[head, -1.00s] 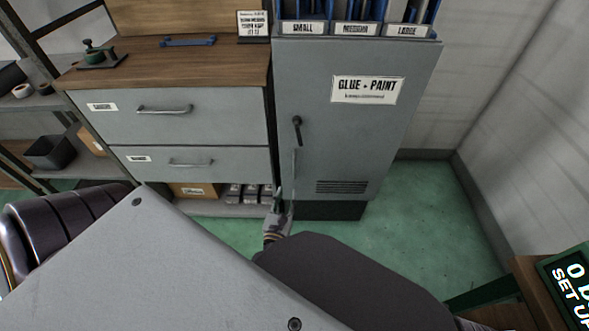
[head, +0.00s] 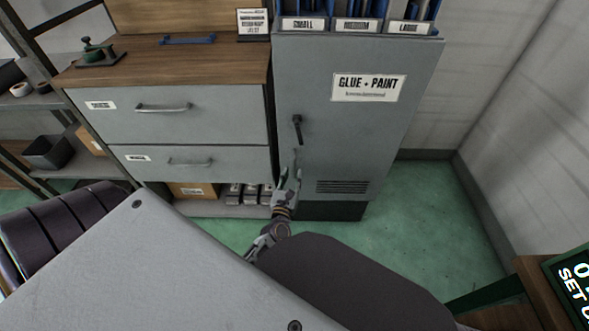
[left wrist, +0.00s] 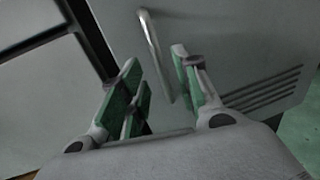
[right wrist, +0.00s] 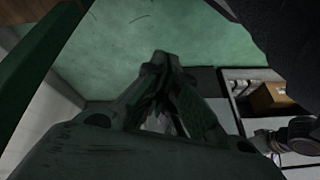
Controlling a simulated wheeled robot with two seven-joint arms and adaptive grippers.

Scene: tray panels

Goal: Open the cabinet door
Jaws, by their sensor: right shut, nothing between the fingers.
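The grey cabinet door (head: 345,135) with a "GLUE + PAINT" label stands closed in the head view. My left gripper (head: 288,176) is at the handle's lower end. In the left wrist view, my left gripper (left wrist: 156,70) is open, with green finger pads. The metal handle (left wrist: 152,45) runs down into the gap between its fingertips; I cannot tell whether they touch it. My right gripper (right wrist: 168,62) is shut and empty, pointing over the green floor.
A drawer unit (head: 200,125) with a wooden top stands directly left of the cabinet. Blue bins (head: 355,12) sit on top of the cabinet. A wall (head: 520,70) is at the right, and the green floor (head: 430,210) before it is clear. A dark sign (head: 572,285) is at lower right.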

